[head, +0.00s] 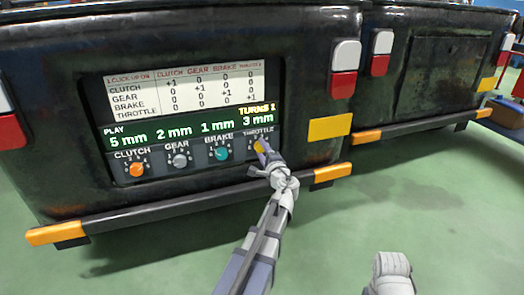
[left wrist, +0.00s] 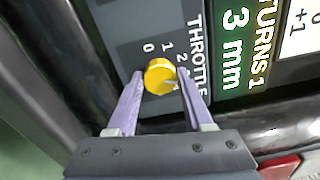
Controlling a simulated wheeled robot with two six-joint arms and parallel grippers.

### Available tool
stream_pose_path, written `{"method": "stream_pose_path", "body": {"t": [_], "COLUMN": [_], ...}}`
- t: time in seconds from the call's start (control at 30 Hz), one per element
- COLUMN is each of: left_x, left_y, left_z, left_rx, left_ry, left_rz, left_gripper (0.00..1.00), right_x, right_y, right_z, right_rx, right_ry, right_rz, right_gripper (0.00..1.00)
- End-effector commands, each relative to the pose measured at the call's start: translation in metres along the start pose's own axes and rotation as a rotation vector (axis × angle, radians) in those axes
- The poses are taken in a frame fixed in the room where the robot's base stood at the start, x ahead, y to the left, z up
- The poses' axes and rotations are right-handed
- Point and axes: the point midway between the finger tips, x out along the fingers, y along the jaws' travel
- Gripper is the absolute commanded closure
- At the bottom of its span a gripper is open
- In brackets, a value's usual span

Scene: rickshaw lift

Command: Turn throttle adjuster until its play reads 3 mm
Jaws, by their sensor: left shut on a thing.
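The yellow throttle adjuster (head: 259,146) is a small round knob at the right end of the knob row. In the left wrist view the same knob (left wrist: 159,77) sits between my gripper's two fingers, beside a scale with 0, 1 and 2 readable. My left gripper (head: 263,153) is shut on it, with a finger on either side. The play display (head: 190,130) reads 3 mm over THROTTLE, with TURNS 1 above it. It reads 5 mm for clutch, 2 mm for gear and 1 mm for brake. Part of my right arm shows at the lower right; its fingers cannot be made out.
Orange clutch (head: 137,169), grey gear (head: 181,160) and teal brake (head: 221,153) knobs line the panel left of the throttle. A white chart (head: 186,88) is above the display. A black bumper bar (head: 190,208) with orange ends runs below. Green floor is clear in front.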

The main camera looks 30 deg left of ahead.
Motion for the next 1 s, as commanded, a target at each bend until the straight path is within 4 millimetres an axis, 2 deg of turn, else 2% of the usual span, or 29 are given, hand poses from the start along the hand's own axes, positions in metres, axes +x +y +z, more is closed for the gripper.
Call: {"method": "stream_pose_path", "body": {"t": [0.4,0.43,0.67,0.9,1.0], "left_x": [-0.0006,-0.0007,-0.0004,-0.0008,-0.0078], "left_y": [0.0005,0.0005,0.0003,0.0002,0.0002], "left_z": [0.0007,0.0007,0.0004,0.0003,0.0007], "left_rx": [-0.005,-0.005,-0.004,-0.004,-0.004], "left_ry": [-0.001,-0.001,-0.001,0.0,0.0], "left_rz": [0.001,0.001,0.001,0.0,0.0], "left_gripper": [1.0,0.45,0.19,0.19,0.19], "right_x": [0.0002,0.0002,0.0001,0.0001,0.0001], "right_y": [0.0,0.0,0.0,0.0,0.0], "right_z": [0.0,0.0,0.0,0.0,0.0], "right_rx": [0.0,0.0,0.0,0.0,0.0], "right_ry": [0.0,0.0,0.0,0.0,0.0], "right_rz": [0.0,0.0,0.0,0.0,0.0], "right_gripper": [0.4,0.4,0.4,0.4,0.4]}}
